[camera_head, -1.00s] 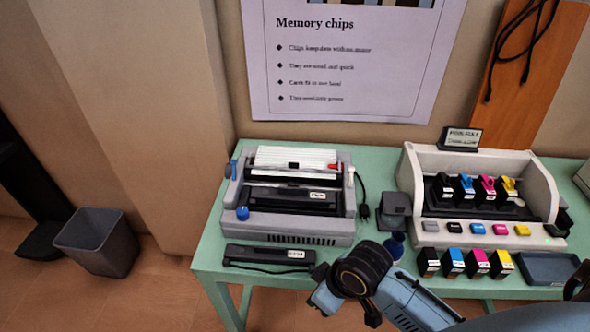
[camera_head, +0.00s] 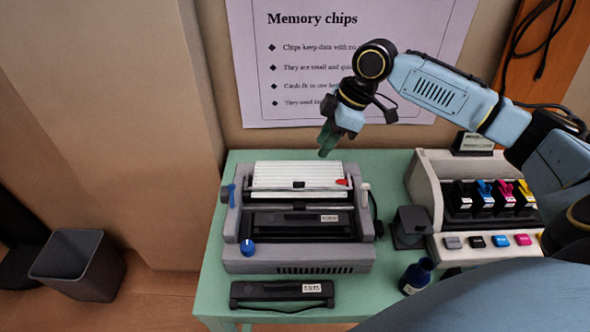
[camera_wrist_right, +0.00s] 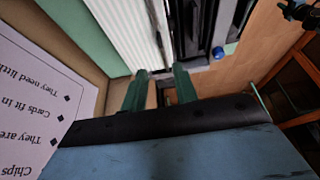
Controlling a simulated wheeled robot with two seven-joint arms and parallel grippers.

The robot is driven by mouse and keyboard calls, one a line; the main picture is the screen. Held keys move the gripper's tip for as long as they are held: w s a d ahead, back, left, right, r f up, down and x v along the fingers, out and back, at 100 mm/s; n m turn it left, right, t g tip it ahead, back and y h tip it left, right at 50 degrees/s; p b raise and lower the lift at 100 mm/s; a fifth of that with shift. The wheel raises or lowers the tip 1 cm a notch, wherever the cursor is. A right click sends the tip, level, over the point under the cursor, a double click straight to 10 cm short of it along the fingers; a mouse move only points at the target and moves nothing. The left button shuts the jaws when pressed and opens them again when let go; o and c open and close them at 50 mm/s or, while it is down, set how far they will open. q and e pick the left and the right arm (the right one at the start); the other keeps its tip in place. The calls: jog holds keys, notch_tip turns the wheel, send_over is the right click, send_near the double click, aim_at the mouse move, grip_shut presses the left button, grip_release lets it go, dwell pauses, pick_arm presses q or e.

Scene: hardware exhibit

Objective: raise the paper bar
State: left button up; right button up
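The grey typewriter-like printer (camera_head: 300,267) stands on the green table, with white ribbed paper (camera_head: 280,172) at its back. A thin bar with a small black block (camera_head: 298,185) lies low across the paper, and a red tab (camera_head: 342,183) is at its right end. A second silver rod runs across in front; I cannot tell for sure which is the paper bar. My right gripper (camera_head: 327,144) is above and behind the printer's right rear, apart from it. Its green fingers are spread and empty in the right wrist view (camera_wrist_right: 161,88). My left gripper is not in view.
A black cartridge (camera_head: 282,293) lies in front of the printer. A dark ink bottle (camera_head: 416,276) and a grey block (camera_head: 409,228) stand at its right, beside a holder with coloured cartridges (camera_head: 485,197). The poster wall (camera_head: 290,70) is close behind.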

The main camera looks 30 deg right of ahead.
aim_at(300, 182)
jog(key=b+x, duration=0.1)
jog(key=x, duration=1.2)
grip_shut()
